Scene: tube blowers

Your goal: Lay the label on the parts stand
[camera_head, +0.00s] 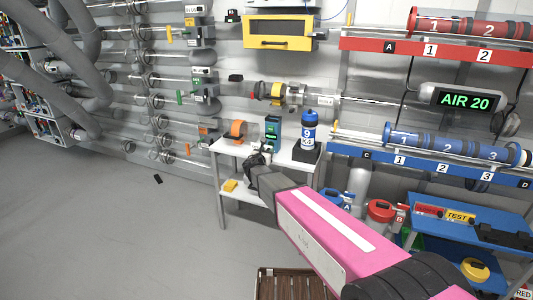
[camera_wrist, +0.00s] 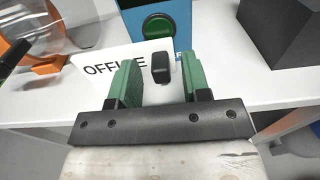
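The parts stand (camera_head: 298,163) is a white two-level table against the wall; its top also shows in the wrist view (camera_wrist: 40,104). A white label (camera_wrist: 100,66) with black letters reading OFFICE and a black knob (camera_wrist: 160,67) shows at the stand top in the wrist view. It appears to lie flat there, partly hidden by my fingers. My gripper (camera_wrist: 159,74) has green fingers spread on either side of the knob, with a gap on both sides. In the head view my gripper (camera_head: 256,162) is over the stand, and the label cannot be made out.
A teal box with a green button (camera_wrist: 160,28) stands just behind the label. An orange clamp piece (camera_head: 236,130) is at the stand's left. A yellow item (camera_head: 230,185) lies on the lower shelf.

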